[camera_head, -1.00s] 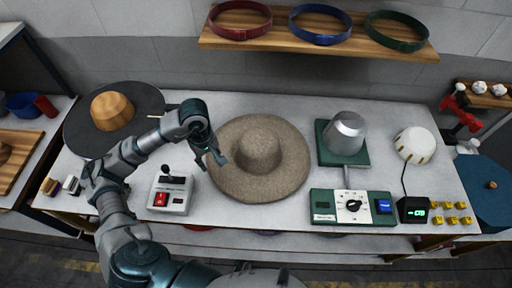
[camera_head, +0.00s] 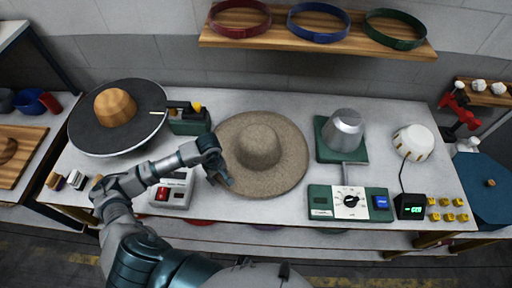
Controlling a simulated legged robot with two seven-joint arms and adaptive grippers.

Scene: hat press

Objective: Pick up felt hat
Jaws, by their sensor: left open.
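The felt hat (camera_head: 287,171) is grey-brown with a wide round brim and a domed crown. It lies flat on the grey worktable, crown up, near the middle of the view. My left gripper (camera_head: 225,180) is open at the left edge of the hat's brim, with its fingers pointing down. I cannot tell whether a finger touches the brim or goes under it. My right gripper is not in view.
A control box with a red switch (camera_head: 162,194) stands under my left arm. A dark disc with a wooden block (camera_head: 115,108) is at the left. A metal hat press (camera_head: 345,131) on a green base stands right of the hat. Belts (camera_head: 319,38) lie on a shelf behind.

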